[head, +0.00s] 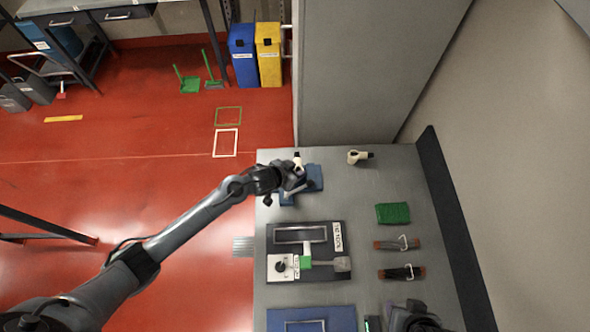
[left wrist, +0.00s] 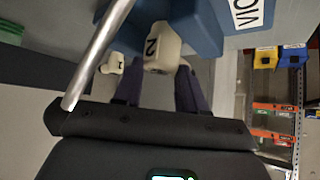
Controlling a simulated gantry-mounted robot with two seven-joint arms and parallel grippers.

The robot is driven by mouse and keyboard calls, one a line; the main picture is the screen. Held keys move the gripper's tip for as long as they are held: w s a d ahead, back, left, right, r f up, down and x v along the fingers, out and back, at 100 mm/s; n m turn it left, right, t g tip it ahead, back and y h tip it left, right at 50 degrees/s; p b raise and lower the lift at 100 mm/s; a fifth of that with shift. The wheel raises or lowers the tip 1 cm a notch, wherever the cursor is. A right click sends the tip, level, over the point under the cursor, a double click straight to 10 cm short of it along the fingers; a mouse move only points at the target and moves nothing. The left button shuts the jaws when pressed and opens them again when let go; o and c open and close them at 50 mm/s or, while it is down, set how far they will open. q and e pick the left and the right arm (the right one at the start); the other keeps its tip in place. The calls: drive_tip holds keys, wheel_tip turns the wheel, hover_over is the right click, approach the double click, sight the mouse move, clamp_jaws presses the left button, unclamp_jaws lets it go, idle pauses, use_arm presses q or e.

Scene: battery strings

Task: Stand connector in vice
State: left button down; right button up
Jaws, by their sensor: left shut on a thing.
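A cream connector marked 2 (left wrist: 160,47) sits between the two dark fingers of my left gripper (left wrist: 160,78), which is shut on it. In the head view my left gripper (head: 290,180) is over the blue vice (head: 314,178), with the cream connector (head: 297,158) showing at its far side. The vice also shows in the left wrist view (left wrist: 203,35), right behind the connector. I cannot tell whether the connector touches the vice jaws. A dark shape at the bottom right may be my right gripper (head: 412,318); its fingers cannot be made out.
A second cream connector, marked 1 (left wrist: 112,64), lies on the grey bench right of the vice (head: 357,157). A dark board (head: 325,273) with a tray and a green-and-grey part is nearer. A green block (head: 393,213) and two brown-ended pieces (head: 397,244) lie at right.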

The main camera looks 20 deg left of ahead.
use_arm(q)
drive_tip(key=shift+f, duration=0.15)
drive_tip(key=c, duration=0.6)
unclamp_jaws()
drive_tip(key=shift+c, duration=0.2)
